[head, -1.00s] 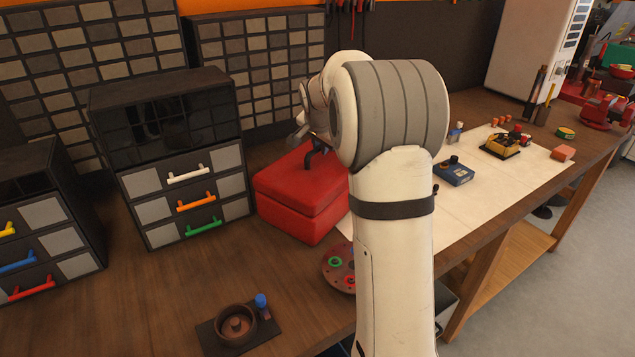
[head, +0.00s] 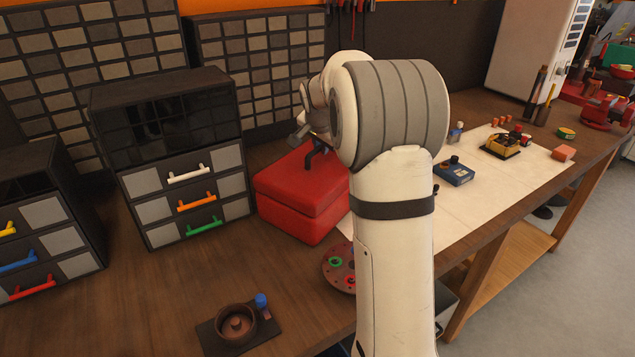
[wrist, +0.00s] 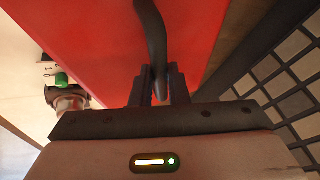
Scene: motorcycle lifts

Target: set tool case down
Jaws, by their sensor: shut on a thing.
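The red tool case (head: 297,203) is on the wooden bench in the head view, to the right of the drawer cabinet and partly behind my arm. It looks level, but I cannot tell whether its bottom touches the bench. Its dark handle (head: 314,153) rises from the lid. In the wrist view the red lid (wrist: 100,45) fills the upper middle and the dark handle (wrist: 152,40) runs down between my fingers. My gripper (wrist: 160,85) is shut on the handle. In the head view my arm hides part of the case's right side.
A black drawer cabinet (head: 170,125) stands close to the left of the case. A round dark red tray (head: 338,268) lies in front. A brown bowl (head: 236,323) sits near the front edge. A white mat (head: 505,190) with small parts spreads to the right. Bare bench lies front left.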

